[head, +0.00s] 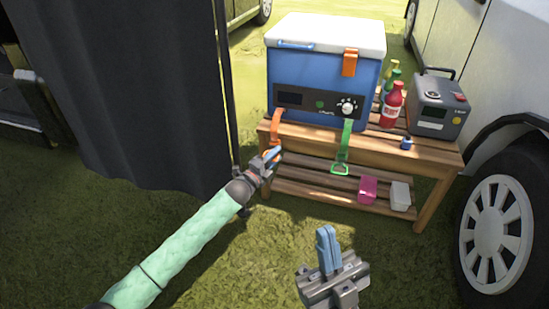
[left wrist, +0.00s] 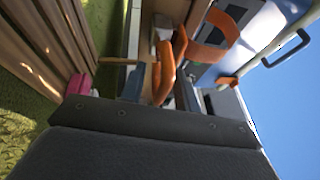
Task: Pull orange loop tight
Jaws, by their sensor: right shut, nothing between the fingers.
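The orange loop (head: 274,144) hangs on an orange strap at the left front corner of the blue cooler (head: 318,82). My left gripper (head: 271,155) is at the loop's lower end. In the left wrist view the loop (left wrist: 166,72) reaches down between the blue fingers (left wrist: 155,88), which stand apart. It looks open around the loop; whether a finger touches it I cannot tell. My right gripper (head: 326,243) is shut and empty, low in front of the bench, away from the strap.
The cooler stands on a slatted wooden bench (head: 420,160). A green strap loop (head: 342,165) hangs at its front right. Bottles (head: 392,104) and a grey power box (head: 440,105) stand to the right. A dark curtain (head: 140,90) and pole are close left of my left arm.

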